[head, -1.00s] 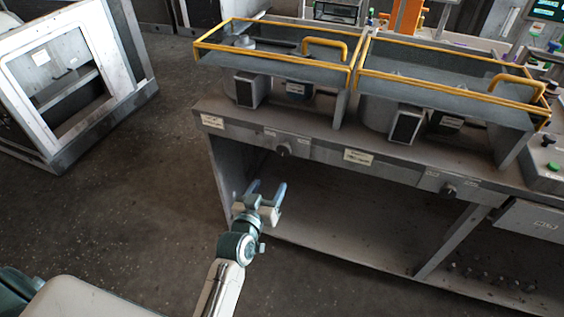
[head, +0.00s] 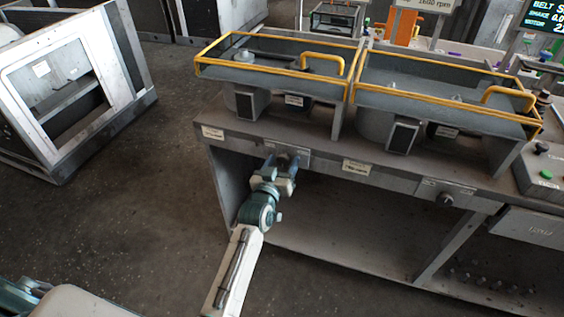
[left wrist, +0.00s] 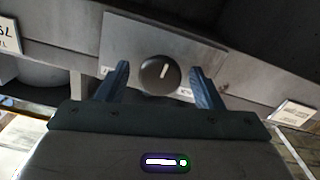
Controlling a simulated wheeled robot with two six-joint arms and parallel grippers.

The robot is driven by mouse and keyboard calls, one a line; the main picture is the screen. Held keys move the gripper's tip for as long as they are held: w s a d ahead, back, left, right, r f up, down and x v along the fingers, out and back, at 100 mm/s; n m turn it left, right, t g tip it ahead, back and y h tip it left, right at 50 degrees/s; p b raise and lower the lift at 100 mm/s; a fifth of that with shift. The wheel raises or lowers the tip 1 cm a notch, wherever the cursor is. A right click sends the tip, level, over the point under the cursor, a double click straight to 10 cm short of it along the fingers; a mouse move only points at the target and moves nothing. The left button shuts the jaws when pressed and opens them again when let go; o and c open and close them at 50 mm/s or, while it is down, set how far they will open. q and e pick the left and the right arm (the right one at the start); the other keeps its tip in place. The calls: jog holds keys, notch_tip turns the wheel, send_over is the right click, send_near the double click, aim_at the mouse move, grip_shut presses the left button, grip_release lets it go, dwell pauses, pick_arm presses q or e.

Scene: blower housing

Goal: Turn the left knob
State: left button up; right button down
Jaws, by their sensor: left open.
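The left knob (left wrist: 159,74) is a round dark knob with a white pointer line, on a grey plate (left wrist: 125,35) in the left wrist view. The pointer tilts slightly right of the picture's vertical. My left gripper (left wrist: 160,82) is open, one finger on each side of the knob with gaps; I cannot tell whether the fingertips reach past its face. In the head view, my left gripper (head: 283,166) is at the front edge of the bench and hides the left knob. The right knob (head: 446,199) is farther right on the same front. My right gripper is not in view.
The bench (head: 325,160) carries two yellow-railed guard covers (head: 270,64) (head: 440,95) above its front. The space under the bench is open. A control box (head: 540,165) with a green button stands at the right. A white-framed cabinet (head: 75,80) is on the left.

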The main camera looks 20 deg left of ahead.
pick_arm(q)
jog(key=c, duration=1)
jog(key=shift+o, duration=0.2)
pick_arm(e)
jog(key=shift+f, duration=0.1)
pick_arm(q)
jog(key=shift+m, duration=0.4)
jog(key=shift+m+b, duration=0.55)
jog(key=shift+m, duration=0.45)
jog(key=shift+m+b, duration=0.5)
jog(key=shift+m, duration=1.8)
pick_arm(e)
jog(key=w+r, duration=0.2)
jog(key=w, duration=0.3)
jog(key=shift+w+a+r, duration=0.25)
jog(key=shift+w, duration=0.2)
